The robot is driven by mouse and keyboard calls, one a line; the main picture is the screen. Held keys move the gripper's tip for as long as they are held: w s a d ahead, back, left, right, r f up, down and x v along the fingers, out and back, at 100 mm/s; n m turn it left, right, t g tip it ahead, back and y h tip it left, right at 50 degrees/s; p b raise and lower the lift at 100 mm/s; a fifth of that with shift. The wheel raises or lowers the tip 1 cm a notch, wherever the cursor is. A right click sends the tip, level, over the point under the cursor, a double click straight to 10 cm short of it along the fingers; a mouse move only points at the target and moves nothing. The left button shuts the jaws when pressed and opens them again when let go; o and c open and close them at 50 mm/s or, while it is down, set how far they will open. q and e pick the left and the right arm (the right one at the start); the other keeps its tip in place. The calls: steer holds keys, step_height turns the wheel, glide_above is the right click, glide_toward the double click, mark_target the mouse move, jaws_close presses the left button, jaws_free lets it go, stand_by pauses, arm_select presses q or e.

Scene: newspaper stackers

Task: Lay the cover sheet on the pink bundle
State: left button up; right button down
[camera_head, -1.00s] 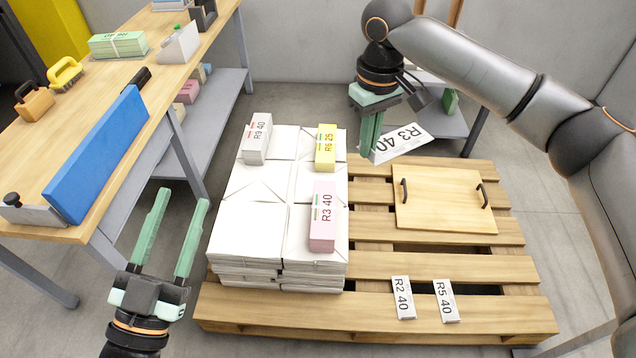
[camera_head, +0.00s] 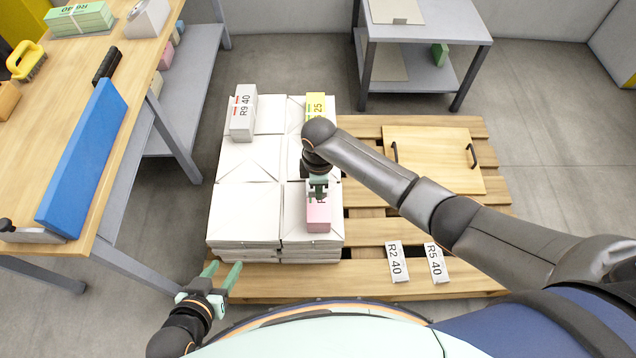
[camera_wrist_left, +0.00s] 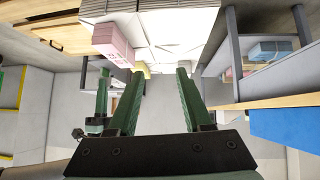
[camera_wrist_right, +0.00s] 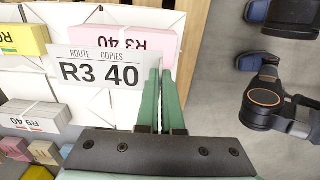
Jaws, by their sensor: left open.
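The pink bundle (camera_head: 319,217) lies on top of the right front part of the white stack (camera_head: 245,195). It also shows in the left wrist view (camera_wrist_left: 112,40) and at the top of the right wrist view (camera_wrist_right: 160,42). My right gripper (camera_head: 318,192) is over the bundle and hides part of it. In the right wrist view its fingers (camera_wrist_right: 160,75) are shut on the edge of the white cover sheet (camera_wrist_right: 102,75), marked R3 40. My left gripper (camera_head: 223,268) is open and empty, low at the stack's front left.
A grey bundle (camera_head: 242,117) and a yellow bundle (camera_head: 316,104) lie at the stack's back. Sheets R2 40 (camera_head: 397,262) and R5 40 (camera_head: 436,262) and a handled board (camera_head: 430,160) lie on the pallet (camera_head: 365,228). A workbench (camera_head: 95,100) stands left.

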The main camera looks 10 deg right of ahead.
mark_target(320, 212)
steer(key=shift+d+r+p, duration=0.15)
steer(key=shift+d+p, duration=0.05)
steer(key=shift+p, duration=0.4)
step_height(320, 212, down, 4)
steer(key=b, duration=0.2)
steer(key=shift+r+b, duration=0.25)
steer(key=shift+b, duration=0.15)
step_height(320, 212, down, 2)
steer(key=shift+f+b, duration=0.2)
steer(key=shift+b, duration=0.55)
steer(key=shift+f+b, duration=0.55)
steer(key=shift+f, duration=0.15)
arm_select(q)
steer(key=w+r+m+t, duration=0.1)
steer(key=w+r+t, duration=0.2)
steer(key=r, duration=0.3)
steer(key=w+r+t+h, duration=0.1)
steer(key=w+r+t, duration=0.3)
steer(key=r, duration=0.3)
steer(key=shift+w+a+m, duration=0.25)
steer(key=shift+w+m, duration=0.1)
steer(key=shift+m, duration=0.05)
arm_select(e)
steer(key=shift+f, duration=0.4)
arm_select(q)
steer(key=shift+f+b, duration=0.45)
steer(key=shift+b, duration=0.2)
arm_select(e)
steer(key=shift+f, duration=0.6)
